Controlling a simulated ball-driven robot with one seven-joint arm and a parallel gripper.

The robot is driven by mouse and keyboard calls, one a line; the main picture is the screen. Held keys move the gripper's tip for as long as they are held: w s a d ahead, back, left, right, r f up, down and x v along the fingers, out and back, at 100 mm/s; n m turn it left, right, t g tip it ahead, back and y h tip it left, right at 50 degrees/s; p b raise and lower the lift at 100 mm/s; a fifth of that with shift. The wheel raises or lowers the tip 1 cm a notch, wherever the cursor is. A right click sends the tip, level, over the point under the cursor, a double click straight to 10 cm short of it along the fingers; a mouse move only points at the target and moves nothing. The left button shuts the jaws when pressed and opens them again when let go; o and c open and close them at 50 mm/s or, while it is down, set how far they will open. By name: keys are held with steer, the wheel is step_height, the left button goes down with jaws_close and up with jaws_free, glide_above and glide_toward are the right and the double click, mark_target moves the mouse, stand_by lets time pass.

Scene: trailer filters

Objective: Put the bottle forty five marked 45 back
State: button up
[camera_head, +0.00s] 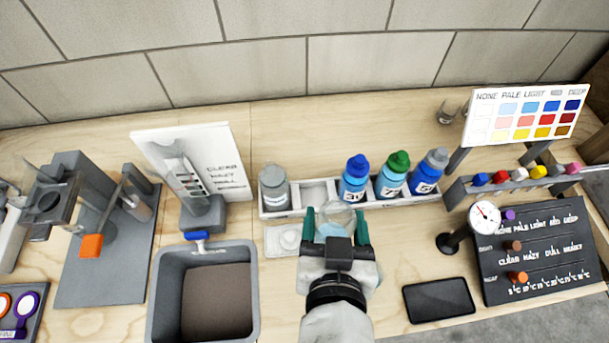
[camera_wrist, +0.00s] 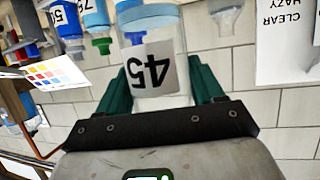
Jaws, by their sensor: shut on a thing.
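My gripper (camera_head: 335,228) is shut on the clear bottle 45 (camera_head: 338,214), with one teal finger on each side. In the wrist view the bottle (camera_wrist: 155,70) shows its white label with a large 45 and a pale blue band at its upper end in the picture. A white rack (camera_head: 292,213) stands just behind the gripper. It holds a grey bottle (camera_head: 274,187) at the left and blue bottles with blue, green and grey caps at the right. The second place from the left (camera_head: 315,192) looks empty. The held bottle is in front of the rack, apart from that place.
A pale shallow tray (camera_head: 272,250) lies left of my gripper, beside a grey bin (camera_head: 160,300). A dial gauge (camera_head: 484,214), a black control panel (camera_head: 535,250) and a black flat pad (camera_head: 438,300) are at the right. A colour chart (camera_head: 525,112) stands behind.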

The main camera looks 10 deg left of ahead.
steer(key=shift+w, duration=0.4)
steer(key=shift+w+a+f+p, duration=0.15)
steer(key=shift+w+a+f, duration=0.6)
steer(key=shift+w+f, duration=1.4)
steer(key=shift+w+a+f+p, duration=0.2)
steer(key=shift+w+a+f, duration=0.55)
steer(key=shift+w+f, duration=1.35)
steer(key=shift+w+a+f+p, duration=0.15)
steer(key=shift+w+a+f, duration=0.6)
steer(key=shift+w+f, duration=1.35)
steer(key=shift+f, duration=0.15)
steer(key=o, duration=1.1)
